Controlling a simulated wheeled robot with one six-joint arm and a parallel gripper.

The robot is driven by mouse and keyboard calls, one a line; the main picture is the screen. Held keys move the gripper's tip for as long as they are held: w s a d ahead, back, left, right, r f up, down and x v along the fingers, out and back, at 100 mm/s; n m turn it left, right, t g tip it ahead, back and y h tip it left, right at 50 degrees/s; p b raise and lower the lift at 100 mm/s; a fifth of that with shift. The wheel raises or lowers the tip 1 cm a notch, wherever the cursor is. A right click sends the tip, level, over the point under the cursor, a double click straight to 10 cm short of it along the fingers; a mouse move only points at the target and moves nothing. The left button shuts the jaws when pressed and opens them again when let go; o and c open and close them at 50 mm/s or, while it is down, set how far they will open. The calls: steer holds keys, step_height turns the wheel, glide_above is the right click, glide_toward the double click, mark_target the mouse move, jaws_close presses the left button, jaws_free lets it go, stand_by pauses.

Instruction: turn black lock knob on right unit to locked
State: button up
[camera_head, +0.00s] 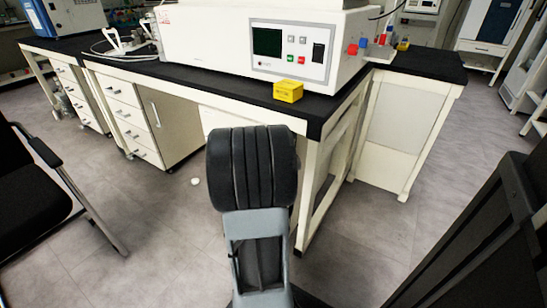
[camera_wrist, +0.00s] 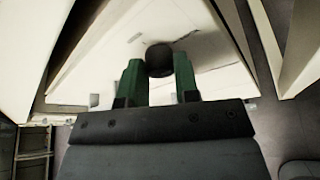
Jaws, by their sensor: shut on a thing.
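The black lock knob (camera_wrist: 159,58) shows in the wrist view as a dark round shape against a white panel (camera_wrist: 205,50). My gripper (camera_wrist: 157,68) has green fingers, one on each side of the knob, and is shut on it. The knob's marking and turn angle cannot be made out. In the head view my arm rises in the middle, and neither the gripper nor the knob can be seen there. A white unit (camera_head: 345,60) with a dark screen and small buttons stands on the black-topped bench (camera_head: 215,88).
A yellow box (camera_head: 288,91) sits at the bench's front edge. Red and blue items (camera_head: 358,47) are at the unit's right side. A black chair (camera_head: 35,185) stands at the left. Grey floor (camera_head: 150,215) is open before the bench.

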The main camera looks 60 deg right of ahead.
steer(key=shift+b, duration=0.35)
steer(key=o, duration=0.9)
steer(key=shift+p+v, duration=1.3)
steer(key=shift+v, duration=5.65)
steer(key=shift+s, duration=0.1)
